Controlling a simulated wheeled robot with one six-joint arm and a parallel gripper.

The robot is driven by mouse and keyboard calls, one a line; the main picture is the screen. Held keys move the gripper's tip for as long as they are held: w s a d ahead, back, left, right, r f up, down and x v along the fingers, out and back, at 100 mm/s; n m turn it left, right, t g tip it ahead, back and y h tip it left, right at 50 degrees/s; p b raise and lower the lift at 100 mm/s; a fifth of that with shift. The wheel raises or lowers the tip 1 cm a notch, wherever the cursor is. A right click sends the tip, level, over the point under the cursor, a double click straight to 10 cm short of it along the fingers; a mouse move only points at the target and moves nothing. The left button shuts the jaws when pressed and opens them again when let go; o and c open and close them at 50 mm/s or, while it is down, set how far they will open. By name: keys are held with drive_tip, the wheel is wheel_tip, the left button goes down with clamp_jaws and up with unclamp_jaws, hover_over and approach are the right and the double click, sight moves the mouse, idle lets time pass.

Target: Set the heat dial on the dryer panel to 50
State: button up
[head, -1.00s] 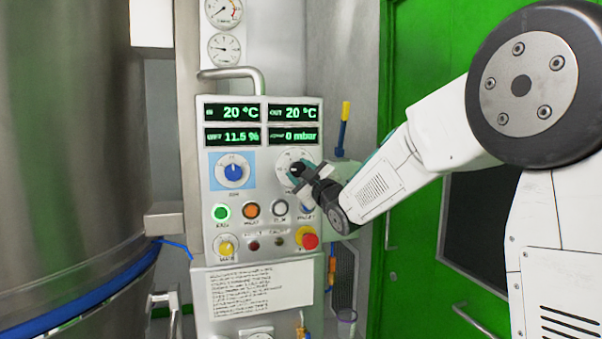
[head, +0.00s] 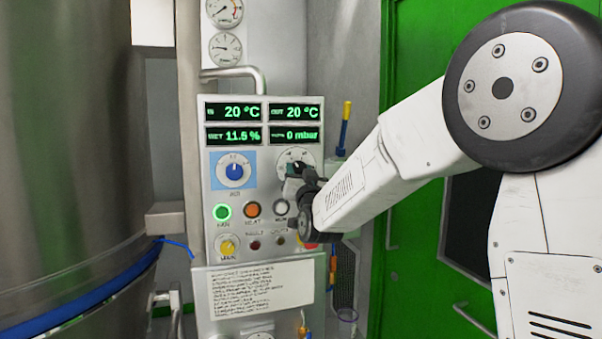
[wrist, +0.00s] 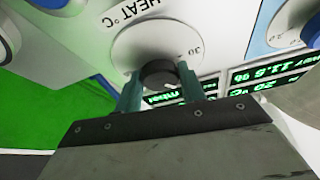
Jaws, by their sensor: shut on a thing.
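The dryer panel (head: 203,190) stands upright in the middle of the head view. The heat dial (wrist: 158,74) is a dark knob on a pale round scale plate at the panel's right. In the wrist view the plate is marked "HEAT °C", and a 30 can be read on it. My gripper (wrist: 160,88) is shut on the heat dial, with one teal finger on each side of the knob. In the head view my gripper (head: 296,170) covers much of the dial and the plate's lower part. I cannot read which number the pointer is at.
A blue dial (head: 234,172) sits left of the heat dial. Below are a lit green button (head: 222,212), an orange button (head: 252,209), a white button (head: 281,207) and a yellow knob (head: 227,246). My arm hides most of a red button. A steel vessel (head: 70,150) stands left.

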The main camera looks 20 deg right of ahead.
drive_tip(key=m+h, duration=0.1)
drive_tip(key=m, duration=0.2)
drive_tip(key=m+g+h, duration=0.1)
drive_tip(key=m, duration=0.2)
drive_tip(key=m+g+h, duration=0.1)
drive_tip(key=m, duration=0.2)
drive_tip(key=shift+a+h, duration=0.2)
drive_tip(key=shift+h, duration=0.2)
drive_tip(key=m+g+h, duration=0.1)
drive_tip(key=m, duration=0.2)
drive_tip(key=m+g, duration=0.1)
drive_tip(key=m, duration=0.3)
drive_tip(key=shift+g+h, duration=0.3)
drive_tip(key=shift+h, duration=0.1)
drive_tip(key=shift+m, duration=0.4)
drive_tip(key=shift+r, duration=0.1)
drive_tip(key=o, duration=1)
drive_tip(key=shift+c, duration=0.2)
drive_tip(key=v, duration=0.7)
drive_tip(key=shift+s, duration=0.35)
drive_tip(key=shift+a, duration=0.2)
